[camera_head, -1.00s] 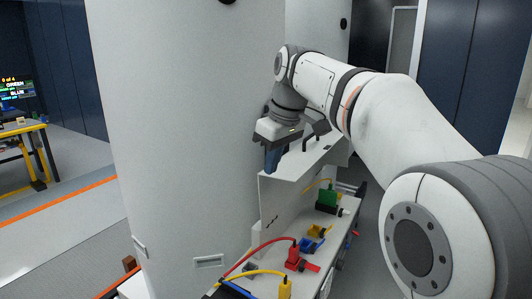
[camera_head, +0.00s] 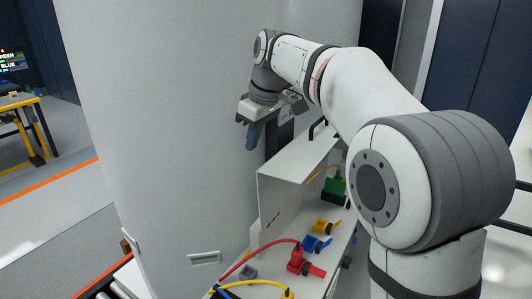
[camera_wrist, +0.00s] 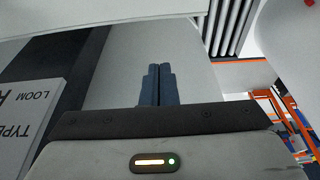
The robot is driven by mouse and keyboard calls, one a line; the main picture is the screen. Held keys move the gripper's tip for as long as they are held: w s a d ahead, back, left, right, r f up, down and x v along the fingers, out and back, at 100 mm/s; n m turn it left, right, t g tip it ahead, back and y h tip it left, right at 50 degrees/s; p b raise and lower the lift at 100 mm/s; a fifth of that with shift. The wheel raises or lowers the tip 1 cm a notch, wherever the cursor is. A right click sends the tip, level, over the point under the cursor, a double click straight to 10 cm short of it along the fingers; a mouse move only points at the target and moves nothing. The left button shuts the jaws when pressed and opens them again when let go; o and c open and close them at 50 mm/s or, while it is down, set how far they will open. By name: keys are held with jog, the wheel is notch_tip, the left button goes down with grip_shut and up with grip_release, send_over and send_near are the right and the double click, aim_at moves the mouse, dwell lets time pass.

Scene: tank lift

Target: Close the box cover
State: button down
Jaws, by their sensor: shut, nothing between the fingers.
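The box cover (camera_head: 295,160) is a white panel standing open above the box (camera_head: 335,262), in the middle of the head view. Below it, the box's inside shows a red connector (camera_head: 297,262), a blue one (camera_head: 313,244), a yellow one (camera_head: 324,226) and a green one (camera_head: 334,188). My gripper (camera_head: 251,142) is shut and empty, its blue fingers pointing down. It hangs just left of and above the cover's near left corner, seemingly apart from it. In the wrist view the fingertips (camera_wrist: 158,70) are together, with nothing between them.
A large grey-white cylinder (camera_head: 160,130) stands close behind and left of my gripper. Red and yellow cables (camera_head: 262,250) run at the box's near end. A white label with upside-down text (camera_wrist: 35,120) shows in the wrist view. A yellow-framed table (camera_head: 22,101) stands far left.

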jog(key=d+f, duration=0.1)
jog(key=s+f+p, duration=0.1)
jog(key=d+f, duration=0.1)
jog(key=shift+s+d+f, duration=0.2)
jog(key=shift+s+d, duration=0.1)
jog(key=shift+d, duration=0.1)
jog(key=shift+s, duration=0.1)
